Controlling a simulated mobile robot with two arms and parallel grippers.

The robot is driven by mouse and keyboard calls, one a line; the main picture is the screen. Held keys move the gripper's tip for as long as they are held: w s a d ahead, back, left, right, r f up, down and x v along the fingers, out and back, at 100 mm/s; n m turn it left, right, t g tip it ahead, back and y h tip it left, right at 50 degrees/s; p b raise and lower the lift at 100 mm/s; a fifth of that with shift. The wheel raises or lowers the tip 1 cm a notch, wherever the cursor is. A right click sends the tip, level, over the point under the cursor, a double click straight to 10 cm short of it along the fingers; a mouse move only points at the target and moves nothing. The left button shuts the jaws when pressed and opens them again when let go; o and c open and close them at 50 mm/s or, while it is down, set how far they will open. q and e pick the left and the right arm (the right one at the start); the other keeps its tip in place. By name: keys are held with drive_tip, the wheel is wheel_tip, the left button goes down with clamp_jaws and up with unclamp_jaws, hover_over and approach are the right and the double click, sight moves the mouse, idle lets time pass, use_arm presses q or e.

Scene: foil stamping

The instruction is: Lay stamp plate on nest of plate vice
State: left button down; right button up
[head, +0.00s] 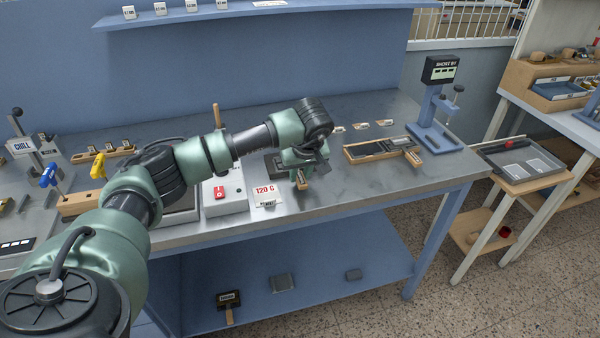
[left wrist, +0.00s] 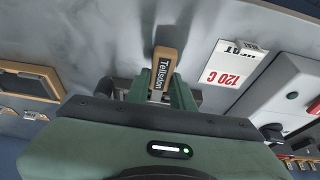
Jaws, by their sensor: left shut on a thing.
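My left gripper (head: 301,168) is low over the bench front, shut on the stamp plate by its wooden handle. The handle (head: 301,182) points toward the bench's front edge. In the left wrist view the handle (left wrist: 167,54) bears a dark label reading "Tellsdon", between the green fingers of the gripper (left wrist: 161,88). The plate's body is hidden by the gripper. My right gripper is not in view.
A white "120 C" card (head: 266,194) and a white box with a red switch (head: 222,192) stand left of the gripper. A wooden tray (head: 352,156) with dark plates lies to the right. A blue stand (head: 436,133) is farther right. Bare bench lies between gripper and tray.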

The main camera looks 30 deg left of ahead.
use_arm(q)
drive_tip(key=c, duration=1.1)
unclamp_jaws()
drive_tip(key=b+v, duration=0.1)
drive_tip(key=v, duration=0.7)
drive_tip(key=shift+f, duration=0.1)
